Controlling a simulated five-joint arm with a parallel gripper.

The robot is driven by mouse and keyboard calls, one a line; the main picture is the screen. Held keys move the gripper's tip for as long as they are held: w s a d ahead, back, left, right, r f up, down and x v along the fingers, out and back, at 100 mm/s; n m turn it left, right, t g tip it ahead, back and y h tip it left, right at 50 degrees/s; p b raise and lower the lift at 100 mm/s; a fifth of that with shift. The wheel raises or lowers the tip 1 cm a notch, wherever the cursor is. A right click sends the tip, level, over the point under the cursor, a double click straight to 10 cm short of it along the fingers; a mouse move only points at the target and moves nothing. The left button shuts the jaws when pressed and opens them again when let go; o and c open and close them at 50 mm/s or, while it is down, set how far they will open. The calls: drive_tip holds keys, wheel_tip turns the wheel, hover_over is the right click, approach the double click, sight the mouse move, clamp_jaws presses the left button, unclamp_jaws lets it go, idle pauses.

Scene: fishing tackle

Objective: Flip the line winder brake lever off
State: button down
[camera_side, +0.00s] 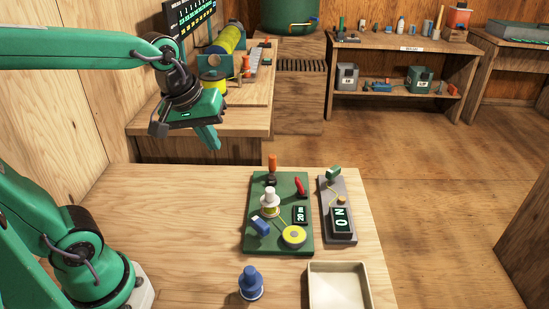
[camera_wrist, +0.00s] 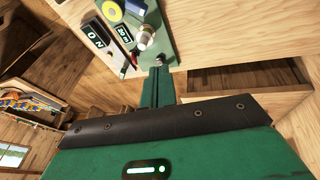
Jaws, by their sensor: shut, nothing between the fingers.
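The line winder is a green board (camera_side: 262,238) lying flat on the wooden table. It bears a white-topped post (camera_side: 269,200), a yellow spool (camera_side: 294,236), a blue block (camera_side: 260,226) and a small "20 m" display (camera_side: 299,214). A red lever (camera_side: 300,187) tilts up near its right edge, and an orange-handled upright part (camera_side: 272,163) stands at the back. I cannot tell for sure which is the brake lever. My gripper (camera_side: 211,141) is shut and empty, well above and to the left of the board. The wrist view shows the fingers (camera_wrist: 158,63) together, with the board (camera_wrist: 157,14) beyond them.
A grey plate (camera_side: 325,222) right of the board carries a display (camera_side: 341,221) with the letters O and N and a green block (camera_side: 333,174). A blue bottle-shaped piece (camera_side: 251,284) and a cream tray (camera_side: 337,266) lie in front. The table's left part is clear.

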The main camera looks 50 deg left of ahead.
sight(299, 186)
drive_tip(key=w+f+n+g, duration=0.2)
drive_tip(key=w+f+n, duration=0.4)
drive_tip(key=w+n, duration=0.3)
drive_tip(key=w+a+f+n+g, duration=0.1)
drive_tip(key=w+f+n, duration=0.4)
drive_tip(key=w+n, duration=0.4)
drive_tip(key=shift+w+f+n+g, duration=0.15)
drive_tip(key=shift+f+n+g, duration=0.25)
drive_tip(key=shift+n, duration=0.3)
drive_tip(key=shift+f, duration=0.1)
drive_tip(key=f, duration=1)
drive_tip(key=shift+w+d, duration=0.2)
drive_tip(key=shift+d, duration=0.1)
drive_tip(key=shift+w+d+r, duration=0.55)
drive_tip(key=shift+w+d, duration=0.15)
drive_tip(key=shift+w, duration=0.05)
drive_tip(key=shift+w+d+r, duration=0.35)
drive_tip(key=shift+w+d, duration=0.15)
